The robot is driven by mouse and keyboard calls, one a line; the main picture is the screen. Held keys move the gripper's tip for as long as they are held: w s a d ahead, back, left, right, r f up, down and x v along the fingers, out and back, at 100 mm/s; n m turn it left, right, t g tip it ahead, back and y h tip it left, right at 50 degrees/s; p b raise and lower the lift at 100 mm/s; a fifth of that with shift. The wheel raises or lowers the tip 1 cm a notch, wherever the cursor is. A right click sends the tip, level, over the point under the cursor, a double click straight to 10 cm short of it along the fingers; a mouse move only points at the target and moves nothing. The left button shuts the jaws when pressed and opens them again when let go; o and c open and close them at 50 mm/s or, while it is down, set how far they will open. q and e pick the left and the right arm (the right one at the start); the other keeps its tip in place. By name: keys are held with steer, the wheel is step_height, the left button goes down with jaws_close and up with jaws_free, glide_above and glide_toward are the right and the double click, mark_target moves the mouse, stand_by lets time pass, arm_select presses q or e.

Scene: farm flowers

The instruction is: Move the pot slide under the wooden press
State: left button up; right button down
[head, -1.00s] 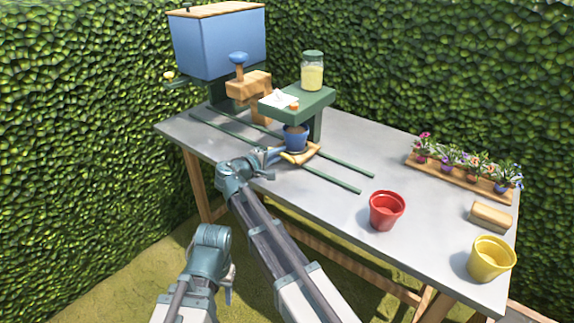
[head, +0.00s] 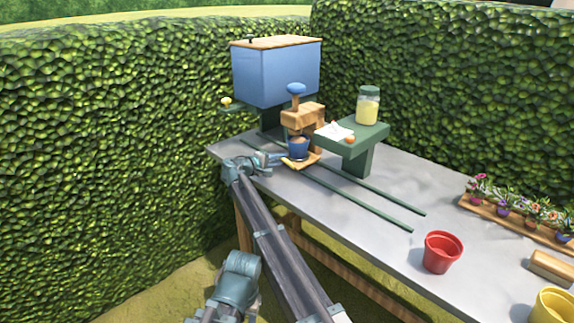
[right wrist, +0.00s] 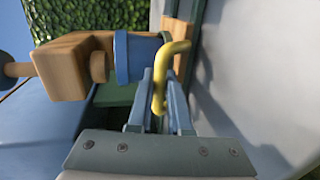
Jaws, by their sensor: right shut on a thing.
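The pot slide (head: 313,157) is a small wooden board on the green rails, with a blue pot of soil (head: 299,149) on it. The wooden press (head: 302,117) has a blue knob. In the head view the pot appears below the press head. In the right wrist view the press plunger (right wrist: 98,67) faces the mouth of the blue pot (right wrist: 138,55), close to it. My right gripper (head: 268,161) is shut on the slide's yellow bent handle (right wrist: 178,48). My left arm shows low in the head view, but its jaws are hidden.
The green rails (head: 375,198) run along the grey table. A green stand (head: 358,137) with a jar (head: 368,105) stands right of the press. A blue hopper (head: 277,76) rises behind. A red pot (head: 442,252), yellow pot (head: 553,308) and flower tray (head: 515,222) are farther right.

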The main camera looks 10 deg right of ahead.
arm_select(q)
steer(key=shift+a, duration=0.15)
arm_select(e)
steer(key=shift+w+a, duration=0.55)
steer(key=c, duration=0.8)
jaws_free()
steer(key=shift+c, duration=0.2)
